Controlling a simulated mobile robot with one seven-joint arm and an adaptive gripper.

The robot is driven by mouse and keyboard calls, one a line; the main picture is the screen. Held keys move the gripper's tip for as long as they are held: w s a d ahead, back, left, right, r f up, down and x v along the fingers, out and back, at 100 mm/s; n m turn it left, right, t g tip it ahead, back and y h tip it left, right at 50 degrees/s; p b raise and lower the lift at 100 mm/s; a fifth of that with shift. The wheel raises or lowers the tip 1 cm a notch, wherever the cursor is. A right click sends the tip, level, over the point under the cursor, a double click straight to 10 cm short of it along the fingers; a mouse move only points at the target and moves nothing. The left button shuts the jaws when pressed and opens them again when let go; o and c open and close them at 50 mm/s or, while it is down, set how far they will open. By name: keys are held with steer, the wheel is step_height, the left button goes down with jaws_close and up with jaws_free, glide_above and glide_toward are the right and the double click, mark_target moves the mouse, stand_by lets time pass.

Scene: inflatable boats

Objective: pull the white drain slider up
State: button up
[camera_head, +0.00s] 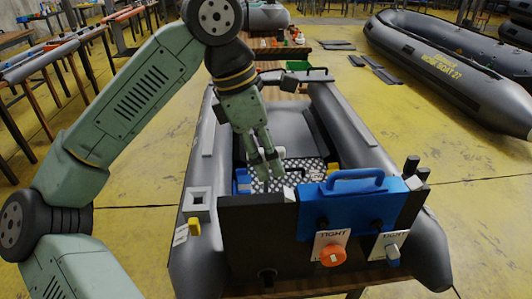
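A small white block (289,194), which may be the drain slider, sits at the top edge of the black transom board (250,235) of the grey inflatable boat. My gripper (268,178) points down just inside the boat, above and a little left of this block. My gripper appears apart from the white block, though depth is hard to judge.
A blue clamp plate with a handle (355,186) stands right of the white block. An orange knob (332,256) and "TIGHT" signs (390,243) are on the transom. A yellow piece (194,227) is at left. Another grey boat (455,65) lies back right on yellow floor.

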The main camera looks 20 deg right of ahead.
step_height(320, 180, up, 7)
steer(key=p, duration=0.5)
stand_by(0.5)
